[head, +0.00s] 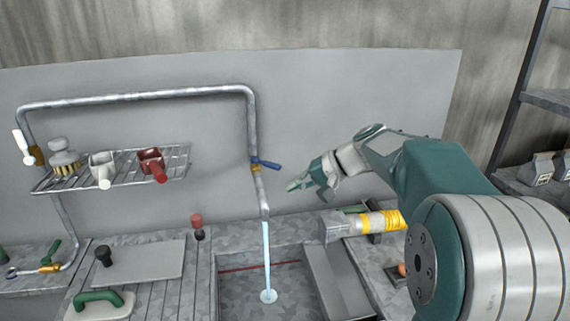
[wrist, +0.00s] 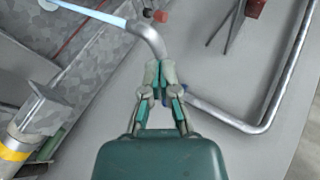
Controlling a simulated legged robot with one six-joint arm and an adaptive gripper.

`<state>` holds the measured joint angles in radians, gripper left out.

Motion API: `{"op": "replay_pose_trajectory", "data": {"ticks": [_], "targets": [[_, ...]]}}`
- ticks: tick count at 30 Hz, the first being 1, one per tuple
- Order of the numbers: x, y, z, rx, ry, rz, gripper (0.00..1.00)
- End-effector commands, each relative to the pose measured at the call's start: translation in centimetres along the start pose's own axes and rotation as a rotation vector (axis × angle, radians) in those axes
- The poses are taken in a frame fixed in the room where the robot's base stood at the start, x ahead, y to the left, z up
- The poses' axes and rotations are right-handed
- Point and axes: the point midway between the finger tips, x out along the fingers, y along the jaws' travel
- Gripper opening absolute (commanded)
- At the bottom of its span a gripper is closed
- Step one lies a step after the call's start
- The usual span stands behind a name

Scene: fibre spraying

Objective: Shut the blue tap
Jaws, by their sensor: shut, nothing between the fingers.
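The blue tap handle (head: 266,164) sits on the grey metal pipe (head: 250,125) and sticks out to the right in the head view. Water (head: 266,250) runs from the spout down into the sink. My gripper (head: 292,186) is shut and empty, a little right of and below the handle in the picture, with a visible gap between them. In the wrist view the shut fingers (wrist: 160,68) point at the pipe near its bend. The blue handle is mostly hidden behind the fingers there.
A white-handled valve (head: 22,146) is on the left pipe. A grey and yellow tool (head: 362,224) lies below my arm.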

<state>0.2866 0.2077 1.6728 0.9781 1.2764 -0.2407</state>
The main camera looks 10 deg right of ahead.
Motion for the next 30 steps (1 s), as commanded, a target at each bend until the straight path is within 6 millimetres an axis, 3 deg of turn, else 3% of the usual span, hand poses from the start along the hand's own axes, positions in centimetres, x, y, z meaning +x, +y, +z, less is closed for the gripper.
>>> {"op": "replay_pose_trajectory", "data": {"ticks": [16,30], "targets": [[0.0,2.1,-9.9,0.076,0.028,-0.303,0.0],[-1.4,6.2,-17.1,0.1,0.094,-0.563,0.0]]}}
